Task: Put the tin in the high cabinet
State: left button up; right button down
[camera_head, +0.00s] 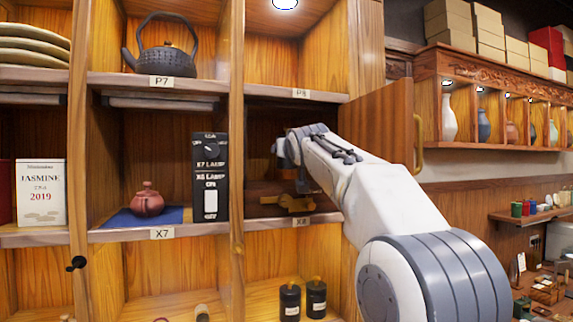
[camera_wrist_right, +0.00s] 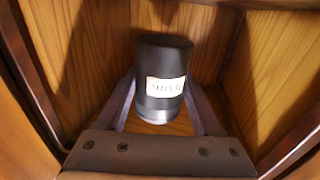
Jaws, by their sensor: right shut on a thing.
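A black cylindrical tin with a pale label (camera_wrist_right: 165,88) stands between the two fingers of my right gripper (camera_wrist_right: 160,108) in the right wrist view. The gripper is shut on it. Wooden walls surround the tin there, and it looks roughly upright; I cannot tell whether its base touches the shelf. In the head view my right arm reaches into the cabinet compartment above the X8 label (camera_head: 301,221). The tin cannot be made out in that view. The compartment's wooden door (camera_head: 375,125), with a brass handle, stands open on the right. My left gripper is out of view.
A black box (camera_head: 210,178) and a small reddish teapot (camera_head: 147,199) stand in the compartment to the left. A dark iron teapot (camera_head: 162,52) sits above. Two black jars (camera_head: 290,301) (camera_head: 316,298) stand on the shelf below. The shelf above the P8 label looks empty.

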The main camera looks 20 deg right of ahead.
aim_at(289, 167)
notch_tip(289, 167, down, 3)
jog(key=shift+r+b, duration=0.1)
jog(key=shift+b, duration=0.25)
jog(key=shift+w+f, duration=0.25)
jog(key=shift+f, duration=0.3)
jog(key=shift+f, duration=0.2)
jog(key=shift+c, duration=0.2)
grip_release()
